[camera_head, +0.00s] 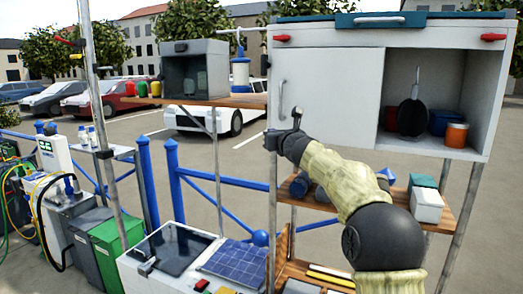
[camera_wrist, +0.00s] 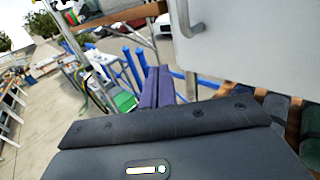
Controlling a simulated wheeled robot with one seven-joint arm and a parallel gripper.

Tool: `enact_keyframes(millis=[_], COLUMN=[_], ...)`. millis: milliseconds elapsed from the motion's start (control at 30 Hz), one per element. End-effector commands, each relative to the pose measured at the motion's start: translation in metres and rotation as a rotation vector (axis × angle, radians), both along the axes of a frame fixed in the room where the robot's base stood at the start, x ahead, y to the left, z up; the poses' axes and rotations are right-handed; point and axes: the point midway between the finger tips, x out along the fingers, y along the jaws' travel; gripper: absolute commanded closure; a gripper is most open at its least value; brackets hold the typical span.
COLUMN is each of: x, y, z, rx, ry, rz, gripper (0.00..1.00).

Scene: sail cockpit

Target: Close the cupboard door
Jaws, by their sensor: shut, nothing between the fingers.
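The white cupboard (camera_head: 400,32) is at the upper right of the head view. Its flat white door (camera_head: 335,90) covers the left part of the front, and the right part is open. A grey upright handle (camera_head: 281,98) sits near the door's left edge. In the wrist view the door (camera_wrist: 255,40) fills the upper right, with its handle (camera_wrist: 192,18) at the top. My gripper (camera_head: 297,114) is near the door's lower left, below the handle. Its dark fingers (camera_wrist: 155,88) are together and empty, left of and below the handle. I cannot tell whether they touch the door.
A dark pan (camera_head: 412,112), a blue pot (camera_head: 443,121) and an orange jar (camera_head: 457,134) stand in the open part. A shelf with boxes (camera_head: 426,204) is below. A grey box (camera_head: 194,69) stands on a shelf left. Metal poles (camera_head: 272,210) stand near my arm.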

Motion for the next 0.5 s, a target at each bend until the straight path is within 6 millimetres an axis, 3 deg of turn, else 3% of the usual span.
enact_keyframes(millis=[200,500], x=[-0.033,-0.065], y=[0.025,0.04], z=[-0.004,-0.002], rx=[0.0,0.0], ry=[-0.002,-0.001], rz=[0.017,0.017], gripper=[1.0,1.0])
